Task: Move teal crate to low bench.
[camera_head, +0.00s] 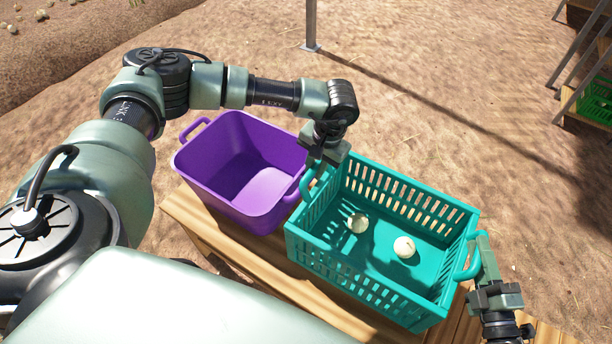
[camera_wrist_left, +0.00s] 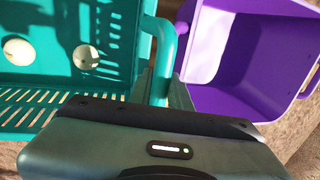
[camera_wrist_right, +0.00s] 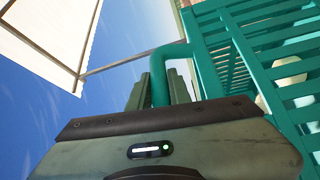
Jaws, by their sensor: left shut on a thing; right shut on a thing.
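The teal crate (camera_head: 372,285) has slotted walls and a handle at each end. Two pale round onions, (camera_head: 404,247) and (camera_head: 357,223), lie on its floor. My left gripper (camera_head: 318,170) is shut on the crate's left handle, which also shows in the left wrist view (camera_wrist_left: 160,60). My right gripper (camera_head: 484,272) is shut on the right handle, which also shows in the right wrist view (camera_wrist_right: 160,75). The crate is over a wooden bench (camera_head: 262,262); I cannot tell whether it touches the bench.
An empty purple tub (camera_head: 225,195) stands on the bench close to the crate's left side. A metal post (camera_head: 311,25) stands on the sandy ground behind. A rack with a green crate (camera_head: 596,100) is at the far right. Open ground lies between.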

